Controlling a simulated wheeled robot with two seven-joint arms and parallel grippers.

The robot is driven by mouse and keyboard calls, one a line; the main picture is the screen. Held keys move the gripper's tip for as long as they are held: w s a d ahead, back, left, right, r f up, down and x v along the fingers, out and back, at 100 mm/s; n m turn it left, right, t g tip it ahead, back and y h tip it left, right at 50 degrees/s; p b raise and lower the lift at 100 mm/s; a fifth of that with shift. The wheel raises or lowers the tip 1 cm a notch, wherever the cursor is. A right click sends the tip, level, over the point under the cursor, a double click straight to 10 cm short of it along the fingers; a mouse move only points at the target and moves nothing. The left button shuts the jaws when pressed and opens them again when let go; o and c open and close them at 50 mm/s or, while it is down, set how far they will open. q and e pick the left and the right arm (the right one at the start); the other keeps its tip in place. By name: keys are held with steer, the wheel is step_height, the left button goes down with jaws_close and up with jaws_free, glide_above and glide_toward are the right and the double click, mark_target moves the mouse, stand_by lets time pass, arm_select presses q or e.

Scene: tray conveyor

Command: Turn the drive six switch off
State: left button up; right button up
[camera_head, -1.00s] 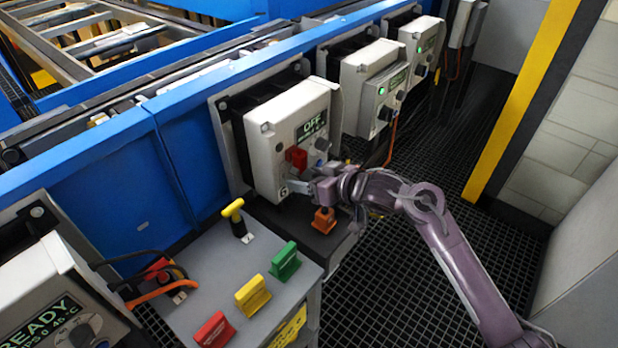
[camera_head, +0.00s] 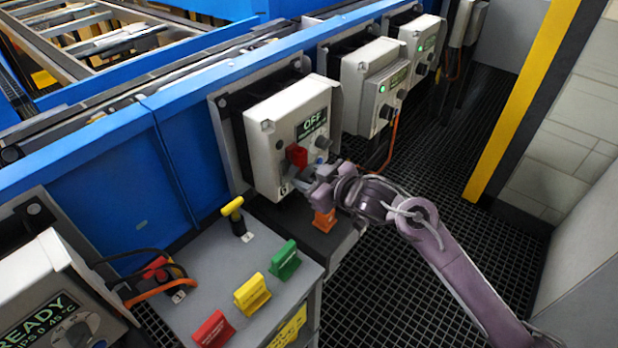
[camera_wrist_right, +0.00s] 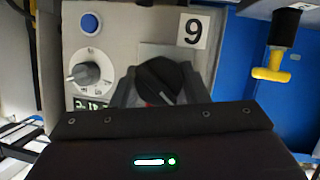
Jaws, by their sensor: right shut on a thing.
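The drive six box (camera_head: 270,150) is a pale cabinet on the blue conveyor frame. Its display (camera_head: 312,124) reads OFF. A red block (camera_head: 297,157) sits on its face. My right gripper (camera_head: 298,182) is at the lower part of this face, below the red block. In the right wrist view, my right gripper (camera_wrist_right: 165,88) is shut on a black rotary switch (camera_wrist_right: 160,78) with a light line across it. The number plate (camera_wrist_right: 194,31) beside it appears upside down, like a 9. A bit of red shows behind the fingers. My left gripper is not in view.
A grey knob (camera_wrist_right: 88,73) and a blue button (camera_wrist_right: 90,23) are near the switch. Two more drive boxes (camera_head: 372,80) (camera_head: 420,45) stand farther along. A grey stand (camera_head: 240,270) holds red, yellow and green blocks. An orange item (camera_head: 324,219) is below my wrist.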

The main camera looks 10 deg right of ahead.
mark_target(314, 179)
steer(key=o, duration=1)
steer(key=shift+c, duration=0.2)
steer(key=v, duration=0.8)
